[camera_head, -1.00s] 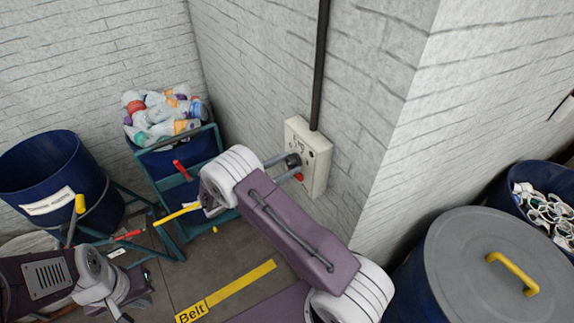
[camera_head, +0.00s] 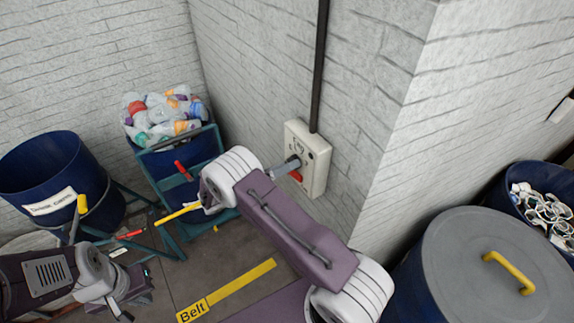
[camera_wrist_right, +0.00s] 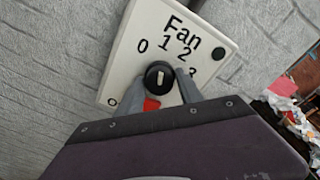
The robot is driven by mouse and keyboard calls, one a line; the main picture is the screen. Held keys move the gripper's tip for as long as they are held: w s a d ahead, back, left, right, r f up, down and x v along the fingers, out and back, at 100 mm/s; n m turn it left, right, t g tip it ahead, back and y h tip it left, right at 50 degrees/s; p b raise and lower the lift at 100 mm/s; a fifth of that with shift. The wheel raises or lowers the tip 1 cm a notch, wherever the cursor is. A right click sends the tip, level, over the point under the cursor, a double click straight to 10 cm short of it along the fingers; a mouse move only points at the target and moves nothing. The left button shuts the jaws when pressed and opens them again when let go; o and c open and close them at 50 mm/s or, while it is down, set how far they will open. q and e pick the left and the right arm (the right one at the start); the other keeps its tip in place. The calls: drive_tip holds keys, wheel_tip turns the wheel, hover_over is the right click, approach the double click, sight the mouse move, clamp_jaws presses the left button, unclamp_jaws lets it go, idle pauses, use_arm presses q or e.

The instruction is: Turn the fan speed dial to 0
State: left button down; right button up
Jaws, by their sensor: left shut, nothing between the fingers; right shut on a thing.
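The fan control box (camera_head: 318,170) is a pale panel on the wall, under a dark conduit. In the right wrist view its face reads "Fan" with 0, 1, 2 and 3 around a black dial (camera_wrist_right: 158,78). The dial's white mark stands about upright in that picture, roughly towards the 1. My right gripper (camera_wrist_right: 160,88) is shut on the dial, one finger on each side; in the head view the same gripper (camera_head: 286,168) reaches the panel from the left. My left gripper (camera_head: 122,313) is low at the left, shut and empty, near the bottom edge.
A red part (camera_wrist_right: 151,105) sits just below the dial. A cart of bottles (camera_head: 165,120), a blue barrel (camera_head: 50,170) and yellow-handled tools stand left. A yellow "Belt" strip marks the floor.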

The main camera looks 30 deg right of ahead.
drive_tip(key=shift+w+r+n+g+p, duration=0.15)
drive_tip(key=shift+n+p, duration=0.1)
drive_tip(key=shift+n, duration=1.55)
drive_tip(key=shift+s+r+n+g+p, duration=0.1)
drive_tip(key=shift+n+g+p, duration=0.1)
drive_tip(key=shift+n, duration=1.6)
drive_tip(key=o, duration=1.1)
drive_tip(key=shift+o, duration=0.6)
drive_tip(key=shift+f, duration=0.15)
